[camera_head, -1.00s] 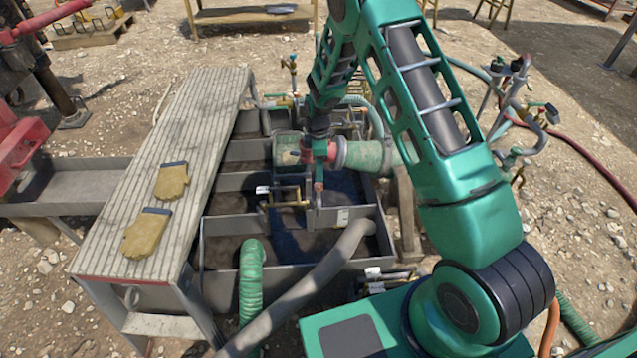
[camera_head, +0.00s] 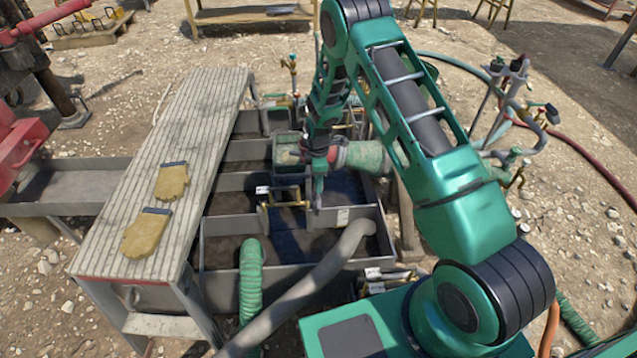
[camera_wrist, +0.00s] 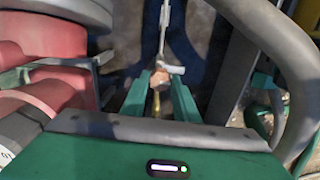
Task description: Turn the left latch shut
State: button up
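My gripper (camera_head: 318,190) hangs over the middle of the tank, pointing down beside the dividing wall. In the wrist view its two green fingers (camera_wrist: 160,78) stand apart. A brownish, worn metal piece shows between and just beyond the fingertips, with a yellow bar below it; I cannot tell whether the fingers touch it. A yellow-barred fitting (camera_head: 288,204) sits at the divider just left of my gripper, with a white tag (camera_head: 262,190) at its left end. I cannot make out which piece is the left latch.
A green-and-red pump body (camera_head: 365,155) lies close behind my gripper. A thick grey pipe (camera_head: 310,285) and a green ribbed hose (camera_head: 251,280) cross the near compartments. A slatted walkway (camera_head: 190,140) with two yellow gloves (camera_head: 172,181) borders the tank on the left.

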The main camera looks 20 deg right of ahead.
jog(key=shift+m, duration=0.3)
jog(key=shift+c, duration=0.4)
jog(key=m, duration=0.3)
jog(key=shift+w+m, duration=0.1)
jog(key=shift+m, duration=0.3)
jog(key=m, duration=1.3)
jog(key=shift+w+r, duration=0.1)
jog(key=o, duration=1.1)
jog(key=shift+c, duration=0.2)
